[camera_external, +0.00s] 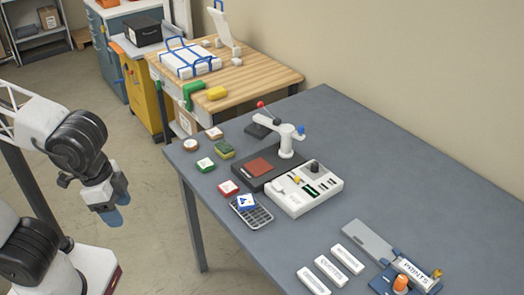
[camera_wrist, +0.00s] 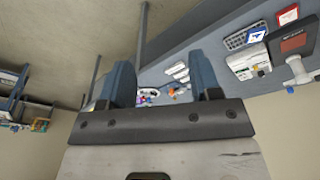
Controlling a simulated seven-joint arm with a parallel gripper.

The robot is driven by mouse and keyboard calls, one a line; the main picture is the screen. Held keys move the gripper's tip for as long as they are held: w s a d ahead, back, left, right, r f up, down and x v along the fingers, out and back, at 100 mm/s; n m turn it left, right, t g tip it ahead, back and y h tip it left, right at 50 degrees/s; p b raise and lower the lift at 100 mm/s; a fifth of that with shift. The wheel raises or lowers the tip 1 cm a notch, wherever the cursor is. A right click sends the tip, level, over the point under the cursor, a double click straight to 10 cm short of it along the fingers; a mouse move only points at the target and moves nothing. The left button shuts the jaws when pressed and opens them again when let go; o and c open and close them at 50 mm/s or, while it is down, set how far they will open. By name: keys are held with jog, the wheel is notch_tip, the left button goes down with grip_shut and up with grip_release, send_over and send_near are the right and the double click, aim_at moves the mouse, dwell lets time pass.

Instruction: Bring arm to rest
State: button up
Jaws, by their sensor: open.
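My gripper (camera_external: 110,214) hangs in the air at the left of the outside view, left of the grey table (camera_external: 420,185) and apart from it. Its blue fingers point down. In the wrist view the two fingers of my gripper (camera_wrist: 162,78) stand wide apart with nothing between them. The arm is folded back near its base at the left edge. No thing is in contact with the gripper.
The grey table holds a dark press with a white arm (camera_external: 285,140), a white control box (camera_external: 305,188), a wire tray (camera_external: 251,213), several small coloured blocks, and white labelled bars (camera_external: 330,270). A wooden bench (camera_external: 262,85) stands behind. Floor around the gripper is clear.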

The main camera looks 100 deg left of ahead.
jog(key=s+d+f+m, duration=0.2)
jog(key=s, duration=0.4)
jog(key=shift+s+d+f, duration=0.15)
jog(key=shift+s+f, duration=0.15)
jog(key=shift+s, duration=0.05)
dwell(0.9)
